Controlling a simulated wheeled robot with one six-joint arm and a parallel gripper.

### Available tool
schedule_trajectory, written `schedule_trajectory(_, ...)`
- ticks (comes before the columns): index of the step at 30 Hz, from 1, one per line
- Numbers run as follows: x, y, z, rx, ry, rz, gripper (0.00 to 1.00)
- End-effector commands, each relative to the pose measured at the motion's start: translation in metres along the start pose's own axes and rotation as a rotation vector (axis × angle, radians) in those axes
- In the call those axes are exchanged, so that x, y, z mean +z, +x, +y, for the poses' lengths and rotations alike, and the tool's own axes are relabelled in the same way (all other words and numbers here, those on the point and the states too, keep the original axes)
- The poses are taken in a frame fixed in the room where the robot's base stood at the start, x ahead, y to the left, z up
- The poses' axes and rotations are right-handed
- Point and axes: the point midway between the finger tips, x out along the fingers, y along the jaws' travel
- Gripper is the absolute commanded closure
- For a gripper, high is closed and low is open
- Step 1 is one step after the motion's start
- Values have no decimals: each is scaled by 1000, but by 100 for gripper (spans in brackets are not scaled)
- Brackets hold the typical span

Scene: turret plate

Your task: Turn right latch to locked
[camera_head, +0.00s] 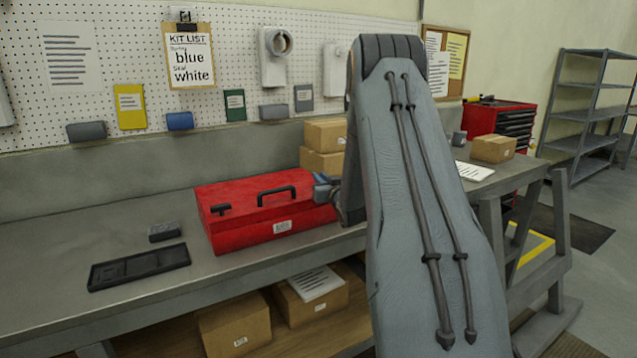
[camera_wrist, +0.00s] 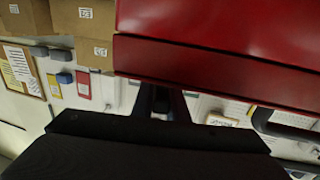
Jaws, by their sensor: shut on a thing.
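The red toolbox (camera_head: 262,222) stands shut on the workbench, and its red body also fills the top of the wrist view (camera_wrist: 220,75). Its left latch (camera_head: 220,209) is a small black piece at the left end of the front. My gripper (camera_head: 326,188) is at the toolbox's right end, partly hidden behind my arm. In the wrist view my dark gripper (camera_wrist: 162,103) reaches the edge of the toolbox and is shut on the right latch. The latch is mostly hidden by the fingers, so its angle cannot be told.
The black carry handle (camera_head: 276,194) sticks up beside my gripper. Cardboard boxes (camera_head: 325,135) stand behind the toolbox. A black tray (camera_head: 139,267) and a small dark block (camera_head: 164,232) lie to the left. The bench (camera_head: 60,240) is clear at far left.

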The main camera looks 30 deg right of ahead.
Motion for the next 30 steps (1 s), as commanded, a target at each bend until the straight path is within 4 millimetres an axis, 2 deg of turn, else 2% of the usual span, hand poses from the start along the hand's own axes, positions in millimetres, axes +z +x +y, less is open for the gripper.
schedule_trajectory(18,1,-2,16,480,1,3,100)
schedule_trajectory(30,-1,-6,23,609,0,3,100)
